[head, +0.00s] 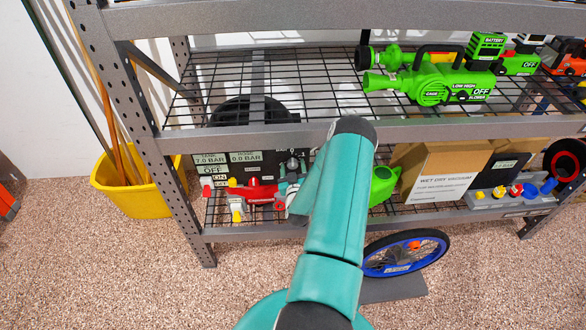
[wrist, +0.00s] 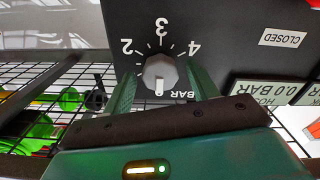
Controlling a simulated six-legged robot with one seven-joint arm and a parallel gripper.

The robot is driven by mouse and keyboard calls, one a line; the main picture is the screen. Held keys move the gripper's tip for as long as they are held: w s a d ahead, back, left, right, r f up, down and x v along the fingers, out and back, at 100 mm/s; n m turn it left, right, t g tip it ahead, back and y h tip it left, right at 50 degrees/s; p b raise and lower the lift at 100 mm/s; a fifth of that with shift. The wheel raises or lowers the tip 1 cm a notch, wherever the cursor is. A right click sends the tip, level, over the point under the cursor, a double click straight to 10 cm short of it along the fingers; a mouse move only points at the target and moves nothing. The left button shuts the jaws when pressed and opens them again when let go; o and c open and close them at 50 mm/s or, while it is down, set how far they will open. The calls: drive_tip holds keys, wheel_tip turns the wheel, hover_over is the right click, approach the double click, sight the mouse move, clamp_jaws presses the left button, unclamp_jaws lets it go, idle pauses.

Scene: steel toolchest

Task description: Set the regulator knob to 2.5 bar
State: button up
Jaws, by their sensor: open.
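The regulator knob (wrist: 160,72) is a grey faceted dial on a black panel (wrist: 235,60) in the wrist view. The figures 2, 3 and 4 run around it from left over the top to right. A small white mark sits at its lower edge in the picture, pointing away from these figures. My gripper (wrist: 161,80) is open, with a green finger on each side of the knob; I cannot tell whether they touch it. In the head view the panel (head: 270,163) reads tank 7.0 bar and hose 0.0 bar; my arm hides part of it.
The panel stands on the lower wire level of a grey steel shelf (head: 420,133). A cardboard box (head: 408,160) stands to the right, a yellow bin (head: 135,195) at left. Green blowers (head: 435,85) sit above.

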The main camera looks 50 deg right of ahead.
drive_tip(key=c, duration=1)
